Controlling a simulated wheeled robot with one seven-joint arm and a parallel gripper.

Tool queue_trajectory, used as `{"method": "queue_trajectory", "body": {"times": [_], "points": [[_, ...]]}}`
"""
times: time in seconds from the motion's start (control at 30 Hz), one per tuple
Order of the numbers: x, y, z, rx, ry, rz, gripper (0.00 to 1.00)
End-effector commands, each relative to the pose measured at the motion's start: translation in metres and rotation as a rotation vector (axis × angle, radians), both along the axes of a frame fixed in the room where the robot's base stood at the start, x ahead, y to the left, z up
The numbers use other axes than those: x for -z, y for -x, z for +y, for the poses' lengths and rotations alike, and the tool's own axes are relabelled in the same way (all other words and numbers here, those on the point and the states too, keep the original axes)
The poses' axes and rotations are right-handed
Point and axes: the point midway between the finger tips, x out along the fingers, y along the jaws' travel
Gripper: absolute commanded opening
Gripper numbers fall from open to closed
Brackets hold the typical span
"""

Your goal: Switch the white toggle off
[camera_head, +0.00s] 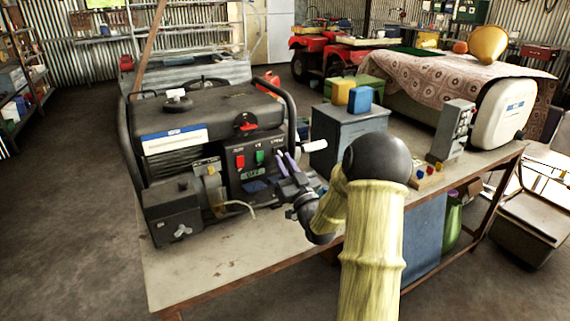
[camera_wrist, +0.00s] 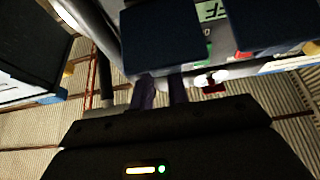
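The generator (camera_head: 185,118) stands on the bench, with its dark control panel facing my arm. The panel has a red switch (camera_head: 239,162), a green switch (camera_head: 259,157) and a small greenish display (camera_head: 252,174) that appears to read OFF. The wrist view shows the red switch (camera_wrist: 243,54) and part of the display (camera_wrist: 210,11). My gripper (camera_head: 284,158) is at the panel's right side, right of the green switch. Its two purple fingers (camera_wrist: 161,88) stand slightly apart with a narrow gap. I cannot clearly make out the white toggle; the fingers cover that part of the panel.
Dark blue pieces fill the upper part of the wrist view. A white cylindrical part (camera_head: 313,146) sticks out right of the panel. A grey cabinet (camera_head: 345,135) carries yellow and blue blocks. The bench's front left (camera_head: 215,265) is bare. A black tubular frame (camera_head: 128,155) surrounds the generator.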

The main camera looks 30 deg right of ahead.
Motion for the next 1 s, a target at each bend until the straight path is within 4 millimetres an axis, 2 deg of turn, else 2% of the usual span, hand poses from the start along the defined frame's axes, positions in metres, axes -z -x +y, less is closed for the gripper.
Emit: {"method": "queue_trajectory", "body": {"times": [0.07, 0.37, 0.53, 0.67, 1.0], "points": [[0.0, 0.0, 0.0, 0.0, 0.0, 0.0, 0.3], [-0.001, 0.001, 0.0, 0.0, 0.001, -0.003, 0.3], [0.006, 0.011, -0.001, 0.001, 0.002, -0.001, 0.3], [0.015, 0.029, -0.001, 0.002, -0.001, -0.001, 0.3], [0.047, 0.09, -0.004, 0.003, 0.0, 0.001, 0.3]]}}
